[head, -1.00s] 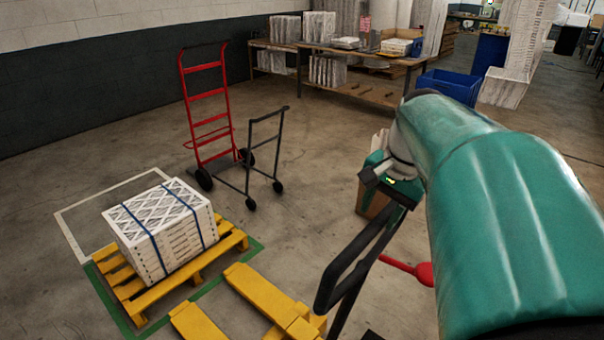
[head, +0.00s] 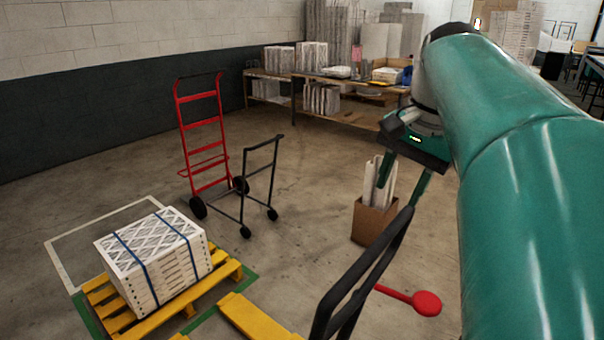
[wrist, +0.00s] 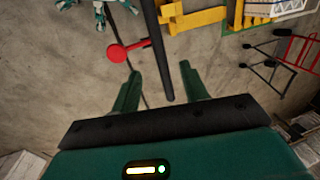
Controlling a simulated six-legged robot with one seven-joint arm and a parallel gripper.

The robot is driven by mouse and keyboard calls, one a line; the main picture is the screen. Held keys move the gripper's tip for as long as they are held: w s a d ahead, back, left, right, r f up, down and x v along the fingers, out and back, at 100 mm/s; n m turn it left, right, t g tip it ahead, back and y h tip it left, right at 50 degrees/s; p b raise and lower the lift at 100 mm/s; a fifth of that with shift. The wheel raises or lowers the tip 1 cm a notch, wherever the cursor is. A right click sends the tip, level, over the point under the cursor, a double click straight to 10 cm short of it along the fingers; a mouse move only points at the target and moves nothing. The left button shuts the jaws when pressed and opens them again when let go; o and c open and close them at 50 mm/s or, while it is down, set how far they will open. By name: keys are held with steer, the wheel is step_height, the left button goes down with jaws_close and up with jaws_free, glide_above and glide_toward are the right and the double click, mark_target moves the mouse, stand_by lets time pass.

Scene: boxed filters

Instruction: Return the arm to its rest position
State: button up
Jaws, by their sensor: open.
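My gripper (head: 404,178) is at the right of the head view, at the end of my green arm, raised above the floor. Its two green fingers point down and stand apart with nothing between them. In the wrist view the open fingers (wrist: 163,88) also show empty, with concrete floor and a dark bar beyond them. In the head view a cardboard box (head: 374,220) holding upright white filters stands on the floor behind the gripper, partly covered by a finger.
A black handle (head: 365,270) and a red knob (head: 427,303) are close below the gripper. Strapped filters (head: 155,258) sit on a yellow pallet (head: 205,290) at left. A red hand truck (head: 203,135) stands behind. A workbench (head: 350,117) is at the back.

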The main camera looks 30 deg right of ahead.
stand_by(0.3)
steer(key=a+f+n+t, duration=0.1)
steer(key=a+f+n, duration=0.6)
steer(key=a, duration=0.5)
steer(key=a+f+n+t, duration=0.2)
steer(key=a+f+n, duration=0.5)
steer(key=a+f, duration=0.4)
steer(key=shift+a+f+t+h, duration=0.15)
steer(key=shift+a+t+h, duration=0.15)
steer(key=shift+a+h, duration=0.15)
